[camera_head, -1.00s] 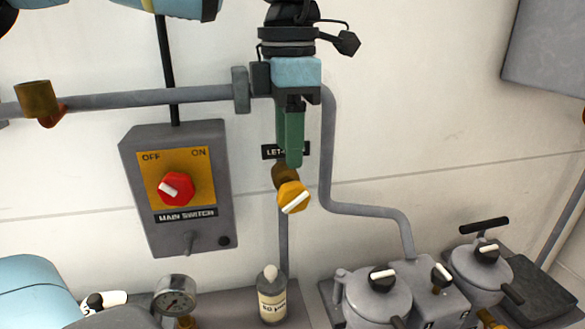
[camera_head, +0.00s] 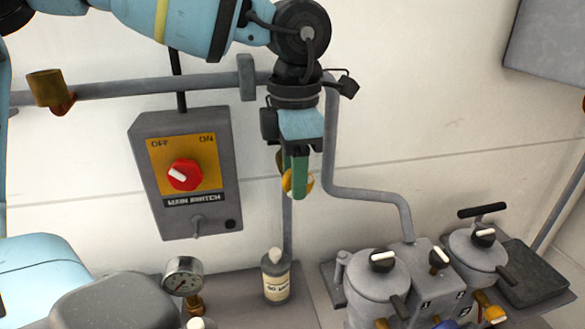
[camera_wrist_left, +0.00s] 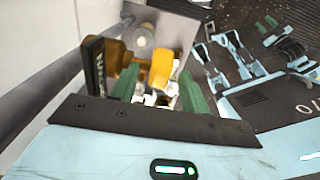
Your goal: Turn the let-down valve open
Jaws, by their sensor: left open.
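The let-down valve has a yellow knob (camera_head: 286,183) on the pipe right of the switch box. In the head view it is mostly hidden behind my left gripper (camera_head: 299,192), and its white mark does not show. My left gripper points down in front of it with green fingers. In the left wrist view the open left gripper (camera_wrist_left: 158,76) has one green finger on each side of the yellow knob (camera_wrist_left: 160,66). I cannot tell whether they touch it. The valve's black label (camera_wrist_left: 97,68) shows at the left there. My right gripper is not in view.
A grey main switch box (camera_head: 222,182) with a red knob (camera_head: 185,174) is on the wall at left. Below are a gauge (camera_head: 183,275), a labelled bottle (camera_head: 276,279) and grey lidded pots (camera_head: 376,284). A grey pipe (camera_head: 365,196) runs close at right.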

